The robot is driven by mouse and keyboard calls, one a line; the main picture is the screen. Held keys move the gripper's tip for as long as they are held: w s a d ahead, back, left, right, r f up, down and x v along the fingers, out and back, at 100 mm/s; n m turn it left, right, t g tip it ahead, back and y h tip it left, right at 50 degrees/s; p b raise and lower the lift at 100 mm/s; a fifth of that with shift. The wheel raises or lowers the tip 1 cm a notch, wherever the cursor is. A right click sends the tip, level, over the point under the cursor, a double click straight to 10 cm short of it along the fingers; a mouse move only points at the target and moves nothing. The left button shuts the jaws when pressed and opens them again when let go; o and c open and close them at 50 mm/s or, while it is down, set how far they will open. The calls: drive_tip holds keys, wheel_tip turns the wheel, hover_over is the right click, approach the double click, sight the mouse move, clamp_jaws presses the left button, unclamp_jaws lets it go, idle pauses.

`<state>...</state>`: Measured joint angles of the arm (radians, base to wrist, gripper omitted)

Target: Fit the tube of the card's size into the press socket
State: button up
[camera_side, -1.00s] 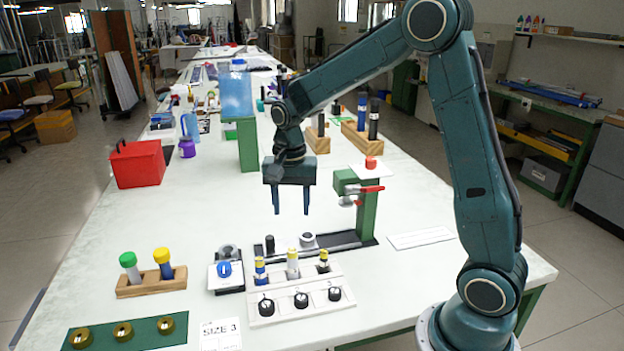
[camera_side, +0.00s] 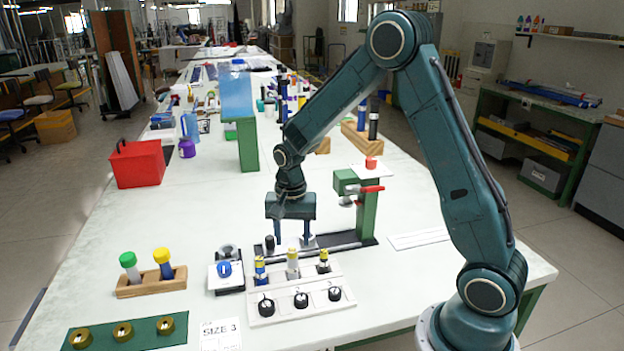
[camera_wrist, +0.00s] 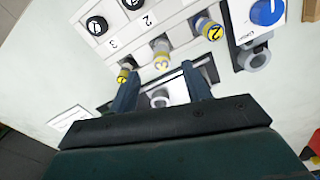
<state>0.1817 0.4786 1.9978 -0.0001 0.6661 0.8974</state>
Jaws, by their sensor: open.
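The card (camera_side: 220,334) reads SIZE 3 at the front of the table. Three tubes with yellow bands stand in a white rack: left (camera_side: 260,269), middle (camera_side: 292,262) and right (camera_side: 323,261). In the wrist view the middle tube's cap (camera_wrist: 162,61) appears marked 3 and another cap (camera_wrist: 211,30) 2; the third mark (camera_wrist: 122,76) is unclear. My gripper (camera_side: 292,238) is open and empty, pointing down just above and behind the middle tube. The green press (camera_side: 368,214) has a red handle. A grey ring-shaped socket (camera_wrist: 160,98) sits on its dark base, partly behind a finger in the side view.
Black knobs (camera_side: 301,300) line the rack's front. A blue-knobbed device (camera_side: 224,270) stands left of it. A wooden block (camera_side: 151,282) holds green- and yellow-capped tubes. A green mat (camera_side: 125,332) bears brass rings.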

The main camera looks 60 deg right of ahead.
sight(292, 250)
drive_tip(key=shift+f, duration=0.15)
drive_tip(key=shift+w+f, duration=0.15)
drive_tip(key=shift+f, duration=2.35)
clamp_jaws()
drive_tip(key=shift+r, duration=0.2)
wheel_tip(292, 250, up, 20)
drive_tip(key=shift+f, duration=0.15)
